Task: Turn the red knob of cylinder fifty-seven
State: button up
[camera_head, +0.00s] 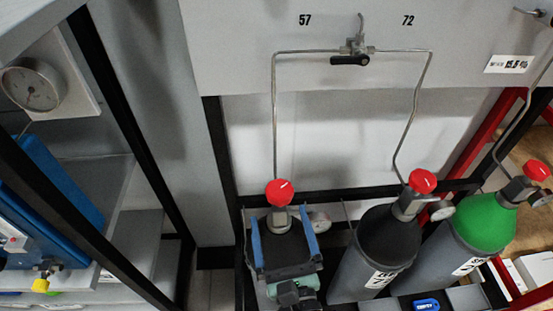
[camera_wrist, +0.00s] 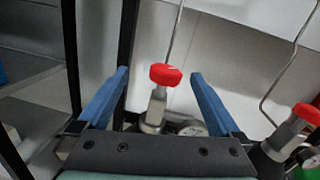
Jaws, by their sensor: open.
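The red knob (camera_head: 280,192) of cylinder fifty-seven tops a metal valve below the wall label 57 (camera_head: 305,20). In the wrist view the same red knob (camera_wrist: 165,75) shows between the two blue fingers, with a gap on each side. My gripper (camera_head: 281,218) is open and empty, its fingers pointing toward the valve; it also shows in the wrist view (camera_wrist: 160,82). I cannot tell how far the fingertips are from the knob in depth. My gripper and wrist hide most of the cylinder's body. A small gauge (camera_head: 320,221) sits right of the valve.
A dark-topped cylinder (camera_head: 385,235) with its own red knob (camera_head: 422,181) stands close on the right, then a green-topped cylinder (camera_head: 484,222). A thin pipe (camera_head: 274,110) rises from the valve. A black-framed rack (camera_head: 125,130) stands at left.

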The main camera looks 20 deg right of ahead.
aim_at(278, 181)
jog(key=w+d+p, duration=0.1)
jog(key=w, duration=0.2)
jog(key=w+d+f+m, duration=0.1)
jog(key=w, duration=0.3)
jog(key=w+d+f+m+p, duration=0.1)
jog(key=w, duration=0.3)
jog(key=shift+d+g+h+p, duration=0.3)
jog(key=shift+d+g, duration=0.05)
jog(key=shift+g, duration=0.05)
jog(key=shift+c, duration=0.2)
jog(key=c, duration=1.3)
jog(key=shift+r, duration=0.1)
